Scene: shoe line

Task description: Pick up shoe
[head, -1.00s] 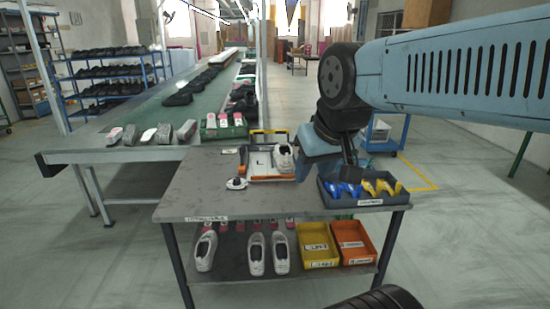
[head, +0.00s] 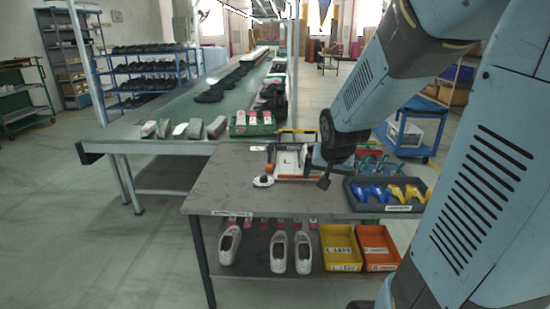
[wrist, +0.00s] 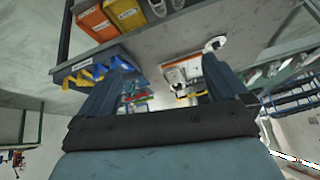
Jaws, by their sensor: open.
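A white shoe (wrist: 176,80) shows between my gripper's fingers in the wrist view, on a shallow orange-edged tray (head: 280,160) on the grey table (head: 230,185). In the head view my arm hides most or all of this shoe. My gripper (wrist: 165,75) is open, with its two blue fingers apart and nothing held. In the head view my gripper (head: 322,170) is over the table near the tray's right side, partly hidden by my wrist. Several other pale shoes (head: 278,252) stand on the lower shelf.
A dark bin (head: 368,206) with blue and yellow tools sits at the table's right, close to my gripper. A small white round item (head: 263,181) lies left of the tray. Yellow (head: 341,248) and orange (head: 377,247) bins are below. A conveyor (head: 190,115) runs behind.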

